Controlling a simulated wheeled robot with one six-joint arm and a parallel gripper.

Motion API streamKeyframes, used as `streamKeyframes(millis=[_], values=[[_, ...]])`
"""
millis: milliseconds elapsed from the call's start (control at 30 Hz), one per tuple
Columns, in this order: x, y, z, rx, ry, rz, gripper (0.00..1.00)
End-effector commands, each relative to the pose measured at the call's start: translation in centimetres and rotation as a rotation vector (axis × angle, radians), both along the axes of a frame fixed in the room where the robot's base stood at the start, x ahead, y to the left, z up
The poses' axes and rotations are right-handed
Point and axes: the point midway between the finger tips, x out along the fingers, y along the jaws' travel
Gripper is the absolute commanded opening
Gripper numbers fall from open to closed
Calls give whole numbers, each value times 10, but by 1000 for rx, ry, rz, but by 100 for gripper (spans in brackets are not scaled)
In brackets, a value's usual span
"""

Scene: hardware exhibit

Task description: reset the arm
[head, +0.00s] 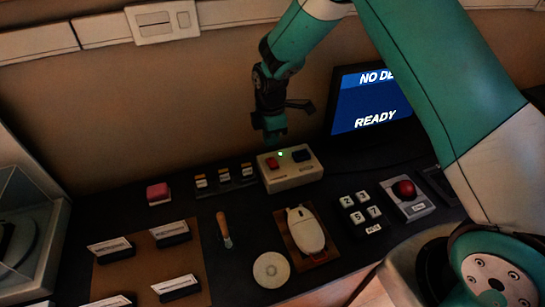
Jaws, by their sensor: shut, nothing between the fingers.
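My arm is teal and white and reaches in from the right of the head view. My gripper (272,138) points down and is shut and empty. It hangs in front of the back wall, above or just behind a beige box (289,169) with a red switch, a dark switch and a lit green light. I cannot tell the exact gap between the fingertips and the box. Part of the wrist hides the fingers' detail.
A screen (372,100) reading "READY" stands right of my gripper. The dark table holds a mouse (306,229), a round disc (271,269), a screwdriver-like tool (224,229), a red button box (405,193), number keys (361,213), a pink block (158,193) and a card board (150,262).

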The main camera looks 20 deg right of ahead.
Motion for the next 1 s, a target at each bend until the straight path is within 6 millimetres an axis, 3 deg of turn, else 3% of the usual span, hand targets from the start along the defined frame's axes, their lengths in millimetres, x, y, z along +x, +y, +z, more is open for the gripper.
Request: streamKeyframes(millis=[100, 567, 667, 767, 867, 1000], values=[[0, 0, 10, 0, 0, 0, 0], [0, 0, 10, 0, 0, 0, 0], [-3, 2, 19, 8, -3, -18, 0], [-15, 9, 47, 38, -10, -84, 0], [-43, 19, 92, 90, -13, -206, 0], [-104, 33, 155, 175, 9, -410, 0]])
